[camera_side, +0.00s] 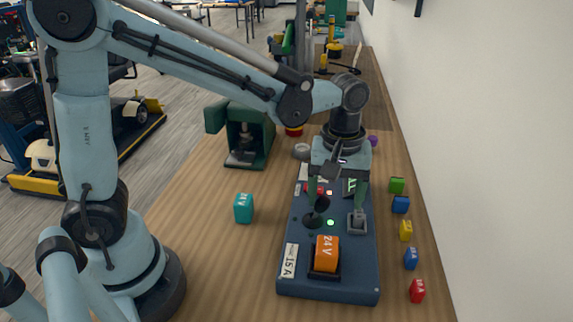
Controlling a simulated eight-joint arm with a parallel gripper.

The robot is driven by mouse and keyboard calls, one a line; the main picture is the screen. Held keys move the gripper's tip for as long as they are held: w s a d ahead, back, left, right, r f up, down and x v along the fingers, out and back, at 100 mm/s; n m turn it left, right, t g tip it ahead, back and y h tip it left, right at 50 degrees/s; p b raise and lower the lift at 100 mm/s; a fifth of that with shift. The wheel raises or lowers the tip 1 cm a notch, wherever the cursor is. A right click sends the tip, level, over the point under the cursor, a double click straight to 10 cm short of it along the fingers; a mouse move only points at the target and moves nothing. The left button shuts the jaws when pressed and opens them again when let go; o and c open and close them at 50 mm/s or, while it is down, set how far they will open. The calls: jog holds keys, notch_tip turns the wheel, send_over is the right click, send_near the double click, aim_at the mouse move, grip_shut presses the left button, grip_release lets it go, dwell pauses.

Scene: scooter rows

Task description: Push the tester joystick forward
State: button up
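The tester (345,285) is a dark blue panel lying on the wooden table, right of the picture's middle. Its joystick (321,204) is a black stick with a round knob on a dark round base, on the panel's left half. My gripper (338,203) is over the panel, pointing down, with its two fingers spread apart. The left finger is at or just behind the joystick knob; I cannot tell if they touch. The right finger is above a grey square socket (357,223) and partly overlaps it.
An orange 24 V block (326,254) sits on the panel's near part beside a white 15 A label (289,261). A teal block (243,208) stands to the left. Several coloured blocks line the right edge, including a red one (417,291). A green holder (247,140) stands behind.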

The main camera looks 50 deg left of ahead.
jog(key=shift+s+a, duration=1.3)
jog(key=shift+a, duration=0.05)
jog(key=shift+r, duration=0.1)
notch_tip(320, 180, up, 7)
dwell(0.9)
jog(key=s+a+f+m+t, duration=0.2)
jog(key=s+a+m+t, duration=0.2)
jog(key=a+m+t, duration=0.3)
jog(key=shift+s+f+m, duration=0.2)
jog(key=shift+f+m, duration=0.15)
jog(key=shift+m, duration=0.65)
